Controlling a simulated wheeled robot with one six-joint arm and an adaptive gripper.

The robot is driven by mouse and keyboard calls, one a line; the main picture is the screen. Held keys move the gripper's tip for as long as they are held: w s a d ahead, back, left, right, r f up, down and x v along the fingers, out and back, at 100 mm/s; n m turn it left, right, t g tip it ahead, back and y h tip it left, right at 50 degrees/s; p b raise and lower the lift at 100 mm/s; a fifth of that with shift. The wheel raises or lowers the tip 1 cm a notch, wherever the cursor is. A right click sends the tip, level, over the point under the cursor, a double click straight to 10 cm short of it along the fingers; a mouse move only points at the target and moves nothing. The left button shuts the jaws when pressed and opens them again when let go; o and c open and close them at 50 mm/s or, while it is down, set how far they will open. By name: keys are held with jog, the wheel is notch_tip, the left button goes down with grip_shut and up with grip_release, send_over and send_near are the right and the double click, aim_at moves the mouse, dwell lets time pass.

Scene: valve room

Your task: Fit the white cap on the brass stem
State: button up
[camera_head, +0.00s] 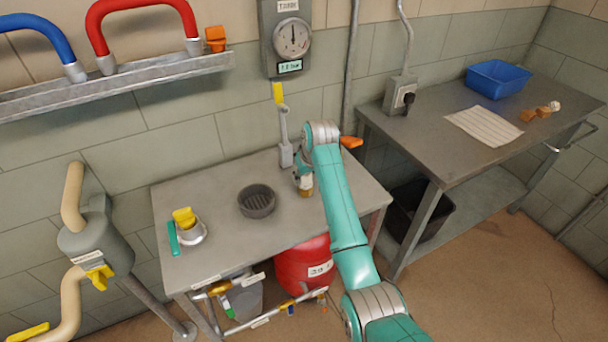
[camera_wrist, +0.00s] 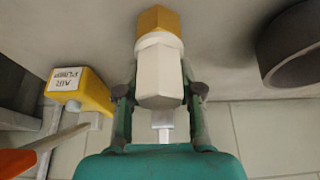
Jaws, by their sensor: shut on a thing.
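The white cap (camera_wrist: 159,75) is a faceted block with a collar, held between the two fingers of my gripper (camera_wrist: 160,92) in the wrist view. The brass stem (camera_wrist: 160,22), a hex piece, is in line with the cap, right at its collar. In the head view my gripper (camera_head: 303,168) is low over the back right of the near bench, with the brass stem (camera_head: 306,190) just below it and the pale cap above the brass. The cap and stem appear to touch; I cannot tell how far the cap sits on.
A dark round dish (camera_head: 257,203) stands left of my gripper on the bench (camera_head: 225,258). A grey post with a yellow "AIR PUMP" handle (camera_wrist: 85,92) rises close behind, with an orange piece (camera_head: 351,142) to the right.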

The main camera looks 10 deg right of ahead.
dwell(0.4)
jog(key=o, duration=1.4)
jog(key=shift+o, duration=0.2)
jog(key=shift+r, duration=3.5)
